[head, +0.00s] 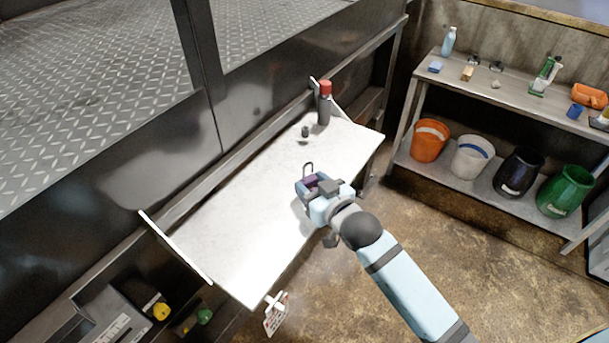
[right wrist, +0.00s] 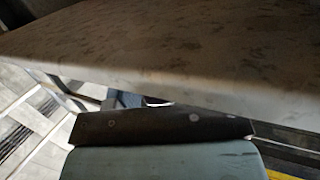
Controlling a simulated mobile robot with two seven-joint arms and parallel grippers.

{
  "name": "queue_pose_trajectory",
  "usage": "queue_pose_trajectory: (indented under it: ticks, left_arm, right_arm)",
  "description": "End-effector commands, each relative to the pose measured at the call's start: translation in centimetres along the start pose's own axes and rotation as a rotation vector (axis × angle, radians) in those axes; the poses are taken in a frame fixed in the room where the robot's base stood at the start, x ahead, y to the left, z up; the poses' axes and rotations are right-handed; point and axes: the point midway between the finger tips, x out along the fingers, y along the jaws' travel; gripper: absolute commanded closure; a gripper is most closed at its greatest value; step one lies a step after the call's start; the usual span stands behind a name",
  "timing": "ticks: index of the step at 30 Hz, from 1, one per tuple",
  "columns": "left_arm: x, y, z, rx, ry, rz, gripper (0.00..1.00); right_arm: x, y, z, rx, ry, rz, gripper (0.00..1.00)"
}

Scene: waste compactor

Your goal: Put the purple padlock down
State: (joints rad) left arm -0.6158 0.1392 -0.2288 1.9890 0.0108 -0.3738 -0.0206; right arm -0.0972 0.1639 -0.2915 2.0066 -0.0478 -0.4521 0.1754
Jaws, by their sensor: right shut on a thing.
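The purple padlock (head: 311,181) is between the fingers of my right gripper (head: 313,185), its grey shackle pointing up, in the head view. My right gripper is shut on it, over the right-hand edge of the white fold-out shelf (head: 235,222). I cannot tell whether the padlock touches the shelf. In the right wrist view the shelf (right wrist: 190,60) spans the picture just beyond the gripper's dark body, and the padlock is not clearly seen. My left gripper is not in view.
A dark bottle with a red cap (head: 325,103) and a small dark object (head: 304,131) stand at the shelf's far end. The shelf's near and middle parts are bare. A tag (head: 275,315) hangs at its near corner. A bench (head: 513,97) with buckets stands back right.

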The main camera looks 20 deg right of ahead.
Motion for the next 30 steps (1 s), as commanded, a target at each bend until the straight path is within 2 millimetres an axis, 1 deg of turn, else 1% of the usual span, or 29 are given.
queue_pose_trajectory:
  ticks: [1,3,8,9,12,23,24,26,27,30]
  left_arm:
    - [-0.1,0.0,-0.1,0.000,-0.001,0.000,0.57]
    - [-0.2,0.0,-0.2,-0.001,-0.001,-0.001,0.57]
    - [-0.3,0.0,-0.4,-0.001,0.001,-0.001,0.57]
    - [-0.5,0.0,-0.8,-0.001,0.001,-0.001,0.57]
    - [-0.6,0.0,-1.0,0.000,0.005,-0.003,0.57]
    - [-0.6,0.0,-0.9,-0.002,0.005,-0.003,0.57]
    - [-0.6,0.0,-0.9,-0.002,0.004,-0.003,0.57]
    - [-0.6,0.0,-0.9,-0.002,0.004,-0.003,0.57]
    - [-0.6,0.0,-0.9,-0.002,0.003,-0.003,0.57]
    - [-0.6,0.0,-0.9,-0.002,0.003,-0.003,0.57]
  right_arm:
    - [0.8,0.0,-0.4,0.000,0.004,0.000,0.72]
    - [1.7,0.0,-0.5,0.000,0.003,0.000,0.72]
    - [3.1,0.0,-0.7,0.000,0.003,0.000,0.72]
    - [3.0,0.0,-0.7,0.000,0.001,-0.001,0.72]
    - [2.9,0.0,-0.5,0.000,0.002,-0.001,0.72]
    - [3.0,0.0,0.0,0.000,0.002,0.000,0.72]
    - [3.0,0.0,0.0,0.000,0.001,0.000,0.44]
    - [3.0,0.0,-0.1,0.000,0.001,0.000,0.30]
    - [3.0,0.0,-0.1,0.000,0.001,0.000,0.28]
    - [3.0,0.0,-0.1,0.000,0.001,0.000,0.28]
